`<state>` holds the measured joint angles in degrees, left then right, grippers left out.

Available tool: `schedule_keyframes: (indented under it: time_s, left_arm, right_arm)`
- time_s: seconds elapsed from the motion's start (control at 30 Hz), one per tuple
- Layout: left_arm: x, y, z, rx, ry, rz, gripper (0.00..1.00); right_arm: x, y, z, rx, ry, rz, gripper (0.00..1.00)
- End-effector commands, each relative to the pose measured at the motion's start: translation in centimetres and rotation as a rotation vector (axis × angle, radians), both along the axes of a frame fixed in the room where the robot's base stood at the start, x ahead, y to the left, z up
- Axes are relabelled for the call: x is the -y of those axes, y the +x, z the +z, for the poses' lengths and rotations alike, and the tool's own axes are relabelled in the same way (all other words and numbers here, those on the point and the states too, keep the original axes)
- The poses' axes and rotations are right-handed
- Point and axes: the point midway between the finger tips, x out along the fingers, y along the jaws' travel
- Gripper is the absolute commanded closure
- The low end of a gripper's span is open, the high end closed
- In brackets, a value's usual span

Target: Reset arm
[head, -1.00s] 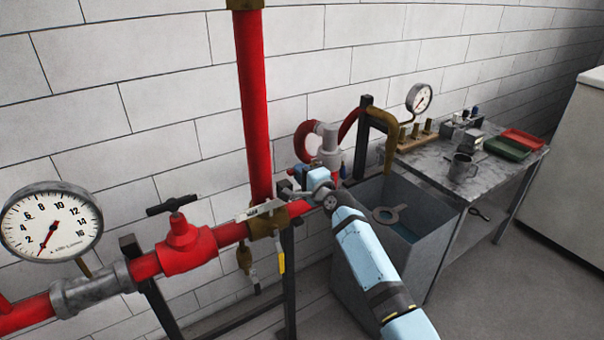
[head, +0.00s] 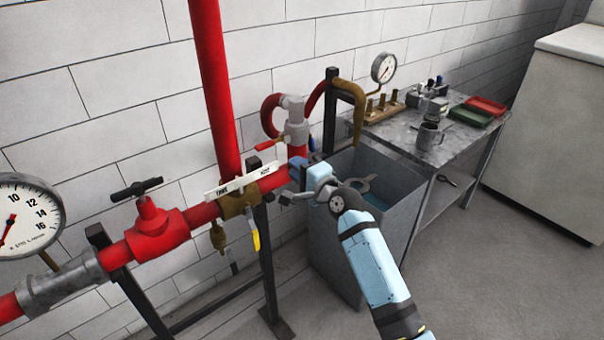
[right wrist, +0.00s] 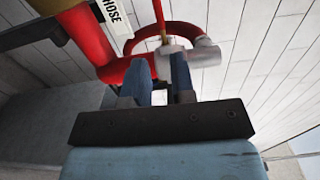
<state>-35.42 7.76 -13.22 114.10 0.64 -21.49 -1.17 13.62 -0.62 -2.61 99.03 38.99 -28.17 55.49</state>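The label reading HOSE (right wrist: 113,14) shows at the upper left there. My left gripper is not in view.
A red valve with a black T-handle (head: 152,228) and a pressure gauge (head: 22,215) are at the left. An open grey tank (head: 335,245) stands beside my right arm. Floor at the right is clear.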

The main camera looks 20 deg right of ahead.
Motion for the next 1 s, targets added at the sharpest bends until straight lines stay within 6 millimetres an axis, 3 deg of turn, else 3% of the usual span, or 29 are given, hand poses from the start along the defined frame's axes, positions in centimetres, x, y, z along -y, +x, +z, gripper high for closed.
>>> schedule_keyframes:
  time_s: [0.2,0.7,0.77,0.87,1.0]
  left_arm:
    - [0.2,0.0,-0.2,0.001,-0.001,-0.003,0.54]
    - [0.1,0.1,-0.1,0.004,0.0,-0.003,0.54]
    - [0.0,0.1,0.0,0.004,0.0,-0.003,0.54]
    - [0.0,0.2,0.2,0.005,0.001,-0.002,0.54]
    - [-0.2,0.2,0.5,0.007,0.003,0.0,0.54]
  right_arm:
    - [0.6,-1.6,0.0,-0.001,0.0,0.0,0.77]
    - [0.6,-2.0,-0.6,-0.004,-0.021,-0.002,0.77]
    - [0.6,-2.8,-2.0,-0.013,-0.068,-0.006,0.77]
    - [0.6,-5.6,-6.0,-0.03,-0.229,-0.011,0.77]
    - [0.5,-12.6,-13.6,-0.056,-0.592,0.018,0.77]
